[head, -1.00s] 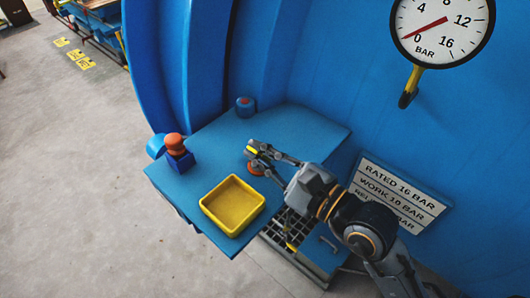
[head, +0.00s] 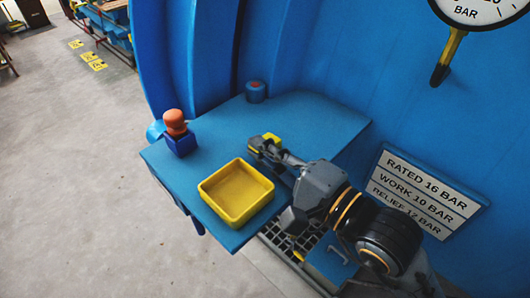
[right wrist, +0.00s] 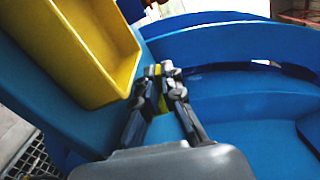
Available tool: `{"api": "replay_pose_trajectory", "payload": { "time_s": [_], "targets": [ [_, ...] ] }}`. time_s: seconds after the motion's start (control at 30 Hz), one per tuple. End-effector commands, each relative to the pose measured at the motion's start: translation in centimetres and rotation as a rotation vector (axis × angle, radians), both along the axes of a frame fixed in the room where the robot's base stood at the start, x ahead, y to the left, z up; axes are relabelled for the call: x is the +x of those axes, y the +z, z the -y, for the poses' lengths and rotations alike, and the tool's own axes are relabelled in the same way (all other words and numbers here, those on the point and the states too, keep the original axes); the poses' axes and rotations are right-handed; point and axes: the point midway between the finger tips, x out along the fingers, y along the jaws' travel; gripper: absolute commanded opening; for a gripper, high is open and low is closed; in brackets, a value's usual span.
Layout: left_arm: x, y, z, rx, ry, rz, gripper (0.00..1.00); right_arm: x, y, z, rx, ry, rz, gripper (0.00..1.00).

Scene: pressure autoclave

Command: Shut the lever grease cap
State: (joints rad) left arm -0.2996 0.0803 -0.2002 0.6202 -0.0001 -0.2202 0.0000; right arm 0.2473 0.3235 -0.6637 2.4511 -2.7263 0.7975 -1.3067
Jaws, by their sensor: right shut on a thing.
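In the right wrist view the yellow piece (right wrist: 161,96) shows as a thin strip between the two fingers (right wrist: 161,72). The cap's body and the lever's angle cannot be made out. My left gripper is not in view.
A yellow tray (head: 208,200), empty, stands at the table's front. An orange knob on a blue block (head: 181,146) stands at the left edge. A blue cylinder with a red top (head: 256,94) stands at the back. The blue vessel wall (head: 330,60) rises behind.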

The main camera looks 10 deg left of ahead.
Motion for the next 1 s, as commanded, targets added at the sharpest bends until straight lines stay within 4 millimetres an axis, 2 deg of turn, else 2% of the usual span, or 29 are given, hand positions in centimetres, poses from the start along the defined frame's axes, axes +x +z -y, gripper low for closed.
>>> {"api": "replay_pose_trajectory", "payload": {
  "time_s": [0.5, 0.53, 0.6, 0.63, 1.0],
  "targets": [
    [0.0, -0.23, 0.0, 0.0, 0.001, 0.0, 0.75, -0.03, -0.11, -0.02, -0.011, 0.0, 0.013, 0.0],
    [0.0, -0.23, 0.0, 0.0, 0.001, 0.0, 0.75, -0.03, -0.11, -0.02, -0.011, 0.0, 0.013, 0.13],
    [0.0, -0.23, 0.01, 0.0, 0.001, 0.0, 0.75, -0.03, -0.11, -0.02, -0.011, 0.0, 0.013, 0.27],
    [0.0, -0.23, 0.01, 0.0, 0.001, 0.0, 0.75, -0.03, -0.11, -0.02, -0.011, 0.0, 0.013, 0.3],
    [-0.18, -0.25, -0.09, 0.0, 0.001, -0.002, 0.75, 0.0, 0.49, -0.02, -0.009, 0.001, 0.016, 0.3]
  ]
}}
